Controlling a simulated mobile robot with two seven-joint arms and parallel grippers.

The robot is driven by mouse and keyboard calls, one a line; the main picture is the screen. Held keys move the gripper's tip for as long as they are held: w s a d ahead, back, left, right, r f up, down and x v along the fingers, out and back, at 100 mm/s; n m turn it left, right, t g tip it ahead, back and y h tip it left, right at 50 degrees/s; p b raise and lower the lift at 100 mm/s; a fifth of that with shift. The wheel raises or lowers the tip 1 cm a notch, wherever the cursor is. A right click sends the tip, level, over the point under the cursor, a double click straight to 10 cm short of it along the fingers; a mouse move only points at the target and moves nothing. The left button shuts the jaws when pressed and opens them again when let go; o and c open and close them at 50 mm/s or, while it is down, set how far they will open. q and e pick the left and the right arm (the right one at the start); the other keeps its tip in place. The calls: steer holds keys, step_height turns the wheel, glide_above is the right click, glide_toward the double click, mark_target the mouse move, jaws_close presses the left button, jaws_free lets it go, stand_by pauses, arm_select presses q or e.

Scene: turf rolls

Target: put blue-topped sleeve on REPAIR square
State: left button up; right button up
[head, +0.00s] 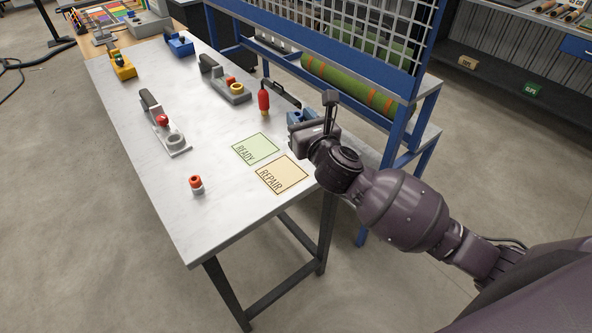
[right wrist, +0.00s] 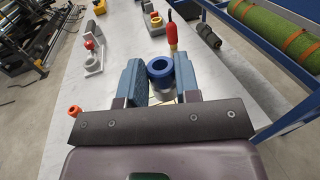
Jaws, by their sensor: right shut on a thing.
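The blue-topped sleeve (right wrist: 160,70) has a blue ring top with a dark hole and a grey body below it. My right gripper (right wrist: 160,85) is shut on it, with a finger on each side in the right wrist view. In the head view the right gripper (head: 299,121) is over the table's right edge, behind the REPAIR square, and largely hides the sleeve. The tan REPAIR square (head: 281,175) lies flat and empty near the front right edge of the table. Whether the sleeve touches the table cannot be told. My left gripper is not in view.
A green READY square (head: 255,149) lies behind REPAIR. A red-topped sleeve (head: 196,185) stands left of REPAIR. A red-handled tool (head: 264,101) and grey fixtures (head: 170,128) stand farther back. A blue rack (head: 392,133) with a green turf roll (head: 345,82) borders the right side.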

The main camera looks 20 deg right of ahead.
step_height(320, 180, down, 11)
steer(key=b, duration=0.3)
steer(key=shift+r, duration=0.15)
step_height(320, 180, down, 4)
steer(key=shift+r+b, duration=0.1)
steer(key=shift+b, duration=0.8)
steer(key=shift+f, duration=0.3)
steer(key=shift+r, duration=0.1)
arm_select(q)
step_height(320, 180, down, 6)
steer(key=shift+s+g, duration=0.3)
arm_select(e)
steer(key=o, duration=1)
steer(key=shift+c, duration=0.2)
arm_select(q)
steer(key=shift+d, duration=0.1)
